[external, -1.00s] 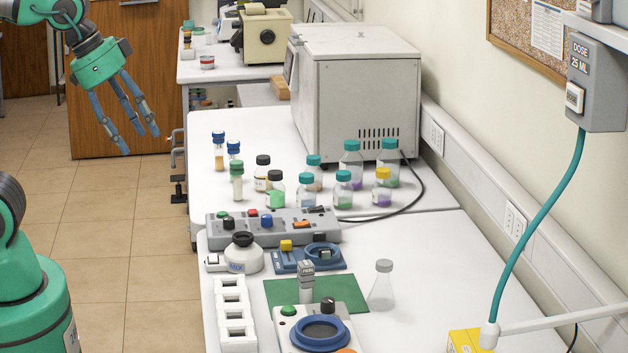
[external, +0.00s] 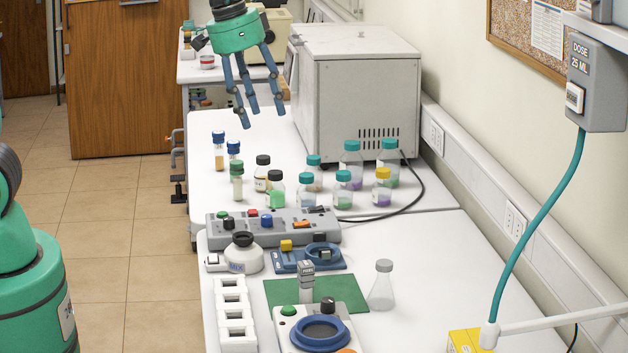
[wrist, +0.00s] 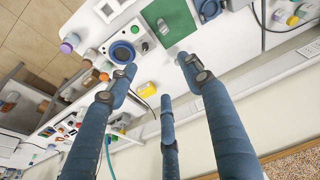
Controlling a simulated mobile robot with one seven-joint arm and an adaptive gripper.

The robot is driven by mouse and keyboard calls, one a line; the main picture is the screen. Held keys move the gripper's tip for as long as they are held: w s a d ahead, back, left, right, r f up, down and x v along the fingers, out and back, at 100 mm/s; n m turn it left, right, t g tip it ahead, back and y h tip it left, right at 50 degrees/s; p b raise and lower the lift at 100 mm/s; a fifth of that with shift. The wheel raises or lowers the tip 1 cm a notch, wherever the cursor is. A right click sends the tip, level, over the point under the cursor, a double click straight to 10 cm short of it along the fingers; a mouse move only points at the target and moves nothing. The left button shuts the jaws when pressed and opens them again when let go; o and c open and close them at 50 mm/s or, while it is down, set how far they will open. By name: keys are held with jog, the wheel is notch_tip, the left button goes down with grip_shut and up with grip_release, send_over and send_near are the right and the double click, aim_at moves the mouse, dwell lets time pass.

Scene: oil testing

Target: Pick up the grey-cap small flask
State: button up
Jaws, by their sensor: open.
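The grey-cap small flask (external: 382,287) is a clear conical flask standing upright on the white bench, just right of the green mat (external: 345,290) in the external view. In the wrist view I cannot tell it clearly; a finger covers much of the spot beside the green mat (wrist: 172,22). My gripper (external: 260,118) is open and empty, high above the far part of the bench, in front of the grey box oven. It is well away from the flask. Its blue fingers point down and are spread in the wrist view (wrist: 160,76).
Several capped bottles and vials (external: 276,190) stand behind the control panel (external: 290,224). The grey oven (external: 355,95) stands behind. A teal hose (external: 540,220) hangs at right. Bench right of the flask is clear.

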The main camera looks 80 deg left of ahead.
jog(key=w+f+p, duration=0.2)
jog(key=w+f, duration=0.1)
jog(key=w, duration=0.5)
jog(key=n+g+p, duration=0.2)
jog(key=g+p, duration=0.1)
jog(key=p, duration=0.4)
send_over(385, 262)
notch_tip(385, 262, down, 20)
jog(key=shift+s+d+f, duration=0.1)
jog(key=shift+f, duration=0.05)
jog(key=shift+f, duration=0.15)
jog(key=shift+f+p, duration=0.4)
jog(key=shift+f, duration=3.7)
jog(key=shift+f, duration=0.1)
jog(key=shift+f+p, duration=0.7)
jog(key=shift+f, duration=1.8)
